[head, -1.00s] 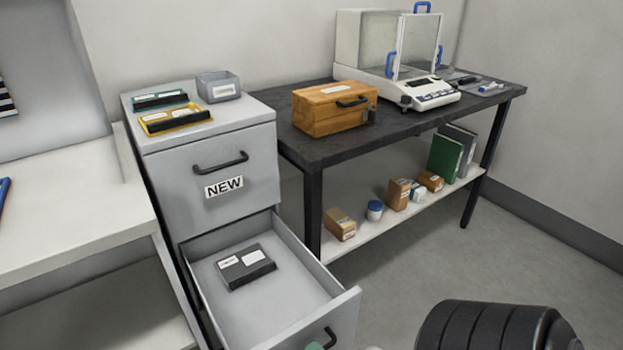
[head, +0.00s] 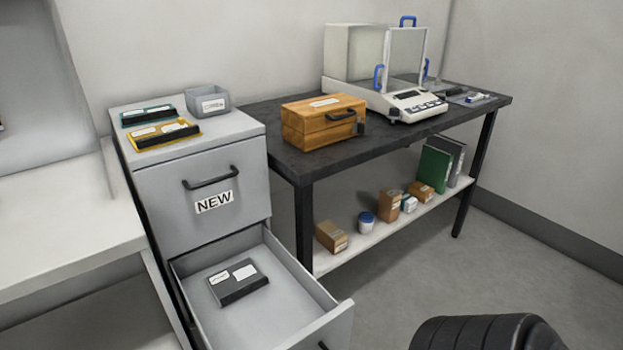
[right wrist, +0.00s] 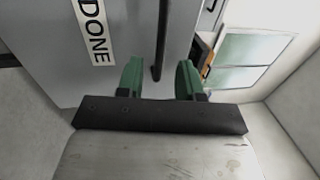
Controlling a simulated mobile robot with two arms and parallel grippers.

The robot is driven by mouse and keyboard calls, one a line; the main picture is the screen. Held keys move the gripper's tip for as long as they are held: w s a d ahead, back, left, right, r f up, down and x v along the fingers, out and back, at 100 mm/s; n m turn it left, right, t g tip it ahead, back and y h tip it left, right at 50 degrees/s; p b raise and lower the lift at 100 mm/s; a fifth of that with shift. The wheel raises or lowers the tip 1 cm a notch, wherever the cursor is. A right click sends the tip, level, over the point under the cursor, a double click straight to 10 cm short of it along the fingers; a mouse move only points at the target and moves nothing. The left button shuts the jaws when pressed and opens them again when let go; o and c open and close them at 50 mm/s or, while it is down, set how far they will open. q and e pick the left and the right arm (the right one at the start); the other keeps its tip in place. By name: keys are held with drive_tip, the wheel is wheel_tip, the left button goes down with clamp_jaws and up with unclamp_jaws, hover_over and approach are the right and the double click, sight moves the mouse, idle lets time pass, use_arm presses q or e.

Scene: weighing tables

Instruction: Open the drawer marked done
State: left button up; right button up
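The grey filing cabinet (head: 155,190) stands left of the dark table in the head view. Its upper drawer, labelled NEW (head: 214,202), is shut. The drawer below (head: 290,325) stands pulled out, with a dark labelled case (head: 238,282) lying inside. The right wrist view shows a DONE label (right wrist: 96,30) on a grey front and a dark bar handle (right wrist: 162,40) beside it. My right gripper (right wrist: 159,68) is open, its green fingers on either side of the handle's line with visible gaps. In the head view the gripper is out of frame. My left gripper is not in view.
On the cabinet top lie a green-edged case (head: 148,115), a yellow-edged case (head: 163,133) and a grey bin (head: 207,101). The dark table (head: 275,125) holds a wooden box (head: 322,122) and a balance (head: 400,100). Floor (head: 400,275) is clear right of the drawer.

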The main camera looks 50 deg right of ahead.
drive_tip(key=shift+v, duration=2.6)
